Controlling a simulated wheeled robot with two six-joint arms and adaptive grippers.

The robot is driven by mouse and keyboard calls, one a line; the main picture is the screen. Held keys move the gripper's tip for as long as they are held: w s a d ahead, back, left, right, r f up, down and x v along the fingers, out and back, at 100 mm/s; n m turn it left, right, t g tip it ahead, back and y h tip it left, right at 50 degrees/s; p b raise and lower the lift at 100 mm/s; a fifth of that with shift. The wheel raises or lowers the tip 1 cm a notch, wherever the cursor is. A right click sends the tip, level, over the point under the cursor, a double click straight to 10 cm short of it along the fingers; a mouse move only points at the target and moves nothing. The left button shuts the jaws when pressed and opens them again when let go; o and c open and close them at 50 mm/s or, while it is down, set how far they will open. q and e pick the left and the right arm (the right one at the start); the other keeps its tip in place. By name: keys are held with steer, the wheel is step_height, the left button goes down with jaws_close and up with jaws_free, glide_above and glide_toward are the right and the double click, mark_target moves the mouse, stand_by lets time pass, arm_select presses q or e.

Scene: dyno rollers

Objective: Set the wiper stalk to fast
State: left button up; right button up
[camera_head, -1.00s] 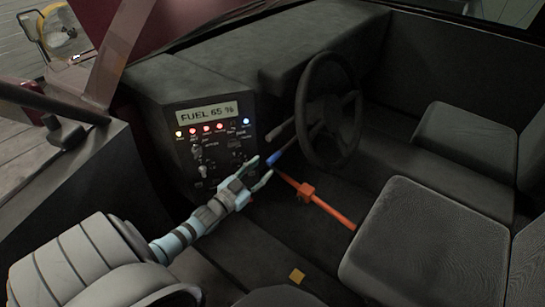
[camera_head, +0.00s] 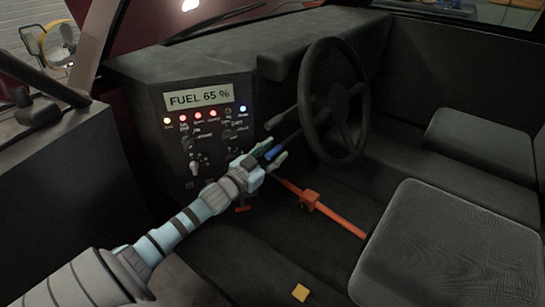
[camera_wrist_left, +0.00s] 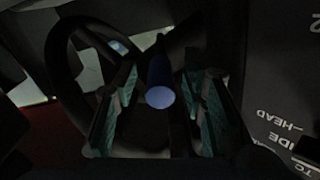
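A dark stalk with a blue tip (camera_head: 277,153) sticks out from the steering column, left of the steering wheel (camera_head: 333,100). A second stalk, dark grey (camera_head: 281,118), sits above it. I cannot read a label on either stalk. My left gripper (camera_head: 272,154) reaches in from the lower left, with its fingers on either side of the blue-tipped stalk. In the left wrist view the blue tip (camera_wrist_left: 160,96) lies between the two spread teal fingers (camera_wrist_left: 162,112), with gaps on both sides. My right gripper is out of view.
The dash panel (camera_head: 210,130) with a FUEL 65 % display, lamps and switches stands left of my gripper. An orange bar with a block (camera_head: 310,200) runs below right. Seats (camera_head: 425,245) fill the right side. A yellow square (camera_head: 300,292) lies on the floor.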

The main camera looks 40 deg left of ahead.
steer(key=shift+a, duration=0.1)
arm_select(q)
jaws_close()
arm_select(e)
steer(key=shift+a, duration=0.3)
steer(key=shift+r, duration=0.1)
